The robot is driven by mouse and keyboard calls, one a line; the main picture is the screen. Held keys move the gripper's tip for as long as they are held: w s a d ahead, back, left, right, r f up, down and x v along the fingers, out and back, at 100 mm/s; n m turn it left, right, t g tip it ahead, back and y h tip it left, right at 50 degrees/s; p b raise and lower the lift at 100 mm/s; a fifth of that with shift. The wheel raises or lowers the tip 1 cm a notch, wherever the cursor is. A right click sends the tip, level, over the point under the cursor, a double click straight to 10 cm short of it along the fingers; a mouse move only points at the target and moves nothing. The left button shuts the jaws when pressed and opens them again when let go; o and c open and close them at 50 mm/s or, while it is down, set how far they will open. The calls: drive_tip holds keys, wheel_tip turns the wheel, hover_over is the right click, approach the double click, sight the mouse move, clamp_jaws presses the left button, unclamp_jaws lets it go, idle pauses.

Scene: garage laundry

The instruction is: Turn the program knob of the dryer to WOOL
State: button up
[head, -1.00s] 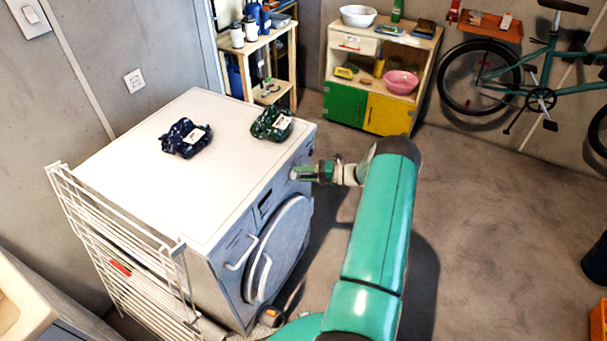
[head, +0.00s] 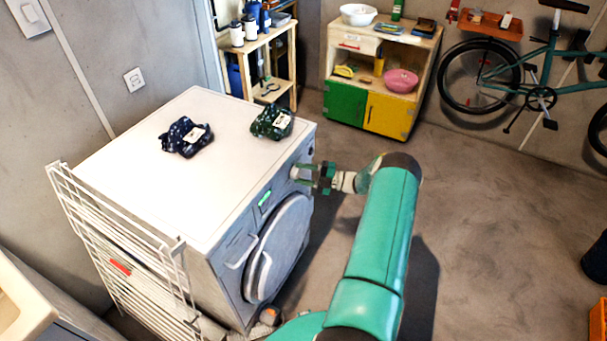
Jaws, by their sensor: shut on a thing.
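The dryer (head: 217,207) is a white front-loader standing at the left of centre, with its round door facing right. Its small display (head: 265,198) glows green on the front panel. The program knob (head: 295,173) is on the upper front panel, right of the display. My gripper (head: 301,172) is at the panel with its green fingers around the knob, shut on it. The knob is mostly hidden by the fingers, and its pointer and the WOOL mark are too small to read.
Two dark patterned cloth bundles, a blue one (head: 187,137) and a green one (head: 272,122), lie on the dryer top. A white drying rack (head: 118,262) stands against its left side. A low cabinet (head: 345,103) and a bicycle (head: 541,91) are at the back.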

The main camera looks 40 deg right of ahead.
drive_tip(key=shift+w+r, duration=0.1)
drive_tip(key=o, duration=1)
drive_tip(key=v, duration=1.4)
